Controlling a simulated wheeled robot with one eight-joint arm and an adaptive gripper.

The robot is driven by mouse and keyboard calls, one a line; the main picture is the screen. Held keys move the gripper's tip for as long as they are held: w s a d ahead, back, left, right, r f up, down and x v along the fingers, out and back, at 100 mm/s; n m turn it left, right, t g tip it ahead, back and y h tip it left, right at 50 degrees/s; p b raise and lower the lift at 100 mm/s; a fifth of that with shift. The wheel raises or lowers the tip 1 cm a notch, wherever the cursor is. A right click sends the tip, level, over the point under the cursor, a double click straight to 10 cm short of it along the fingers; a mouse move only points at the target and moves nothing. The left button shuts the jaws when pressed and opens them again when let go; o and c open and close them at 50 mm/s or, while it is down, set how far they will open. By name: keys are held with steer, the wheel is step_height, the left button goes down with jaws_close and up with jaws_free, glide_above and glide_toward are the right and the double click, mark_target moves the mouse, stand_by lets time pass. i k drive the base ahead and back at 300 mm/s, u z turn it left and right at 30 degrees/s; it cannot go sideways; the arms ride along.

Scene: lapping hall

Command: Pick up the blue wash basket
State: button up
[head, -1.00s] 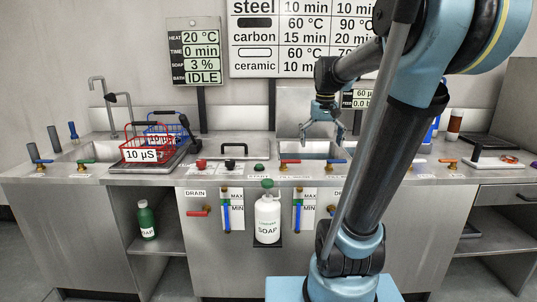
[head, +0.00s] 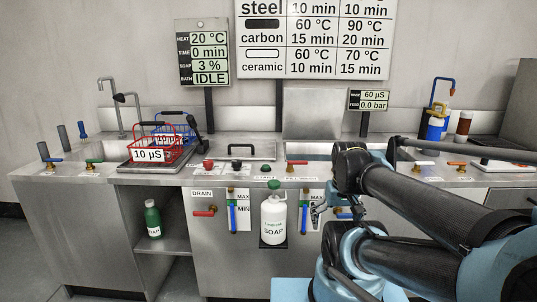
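The blue wash basket (head: 184,130) stands at the back of the drain tray on the left of the counter. The red basket (head: 166,144), with a "10 µS" label, stands in front and hides much of it. Both have dark handle grips on top. My gripper (head: 318,211) shows only partly, low in front of the counter's front panel, far to the right of the blue basket and apart from it. My arm covers much of it, so its fingers cannot be made out clearly.
Sink taps (head: 103,100) rise behind the baskets at left. A black handle (head: 241,152) sits on a lid mid-counter. A soap bottle (head: 274,218) stands against the front panel. A green soap bottle (head: 153,219) is on the lower shelf. Blue and brown bottles (head: 463,125) stand at right.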

mark_target(157, 133)
steer(key=u, duration=1.25)
